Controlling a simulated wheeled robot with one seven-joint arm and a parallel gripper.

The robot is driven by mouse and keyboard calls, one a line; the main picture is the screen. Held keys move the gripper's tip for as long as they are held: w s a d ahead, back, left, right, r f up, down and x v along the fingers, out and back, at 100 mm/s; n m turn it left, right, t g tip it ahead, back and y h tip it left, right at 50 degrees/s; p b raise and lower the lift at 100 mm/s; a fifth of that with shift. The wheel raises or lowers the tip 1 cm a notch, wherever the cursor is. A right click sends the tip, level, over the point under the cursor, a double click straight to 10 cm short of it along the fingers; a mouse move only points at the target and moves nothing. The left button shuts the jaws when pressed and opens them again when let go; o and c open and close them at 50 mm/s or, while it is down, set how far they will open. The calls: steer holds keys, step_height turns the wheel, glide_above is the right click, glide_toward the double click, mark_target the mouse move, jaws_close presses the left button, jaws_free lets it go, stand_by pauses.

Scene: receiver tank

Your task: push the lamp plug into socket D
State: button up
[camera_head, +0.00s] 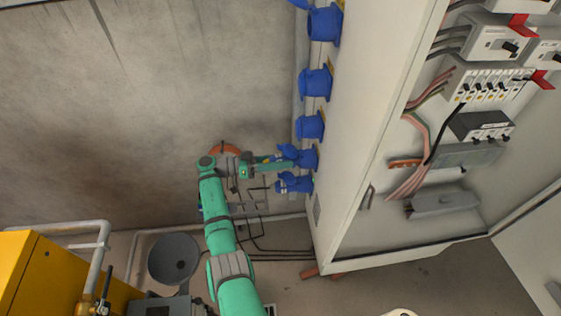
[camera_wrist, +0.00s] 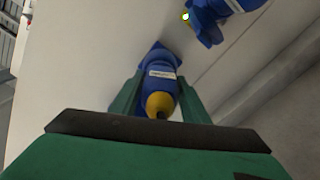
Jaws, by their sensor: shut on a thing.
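My gripper (camera_head: 277,163) is at the fourth blue socket (camera_head: 303,158) down the row on the cabinet's left side in the head view. In the wrist view its two green fingers are shut on the blue lamp plug (camera_wrist: 160,84), which has a pale label and a yellow cable end. The plug's far end points at the cabinet wall and meets blue there; I cannot tell how deep it sits, as its body hides the socket's mouth. No socket letter is readable, so I cannot tell which is D.
The white cabinet (camera_head: 362,110) carries more blue sockets (camera_head: 316,82) above and another blue fitting (camera_head: 294,184) just below my gripper. Its open front shows breakers (camera_head: 495,42) and wires. Pipes, a grey round dish (camera_head: 174,257) and a yellow unit (camera_head: 45,272) stand lower left.

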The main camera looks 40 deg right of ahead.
steer(key=shift+x, duration=0.8)
steer(key=o, duration=1.2)
steer(key=shift+o, duration=0.2)
steer(key=shift+w+a, duration=0.1)
steer(key=v, duration=1)
steer(key=shift+a, duration=0.3)
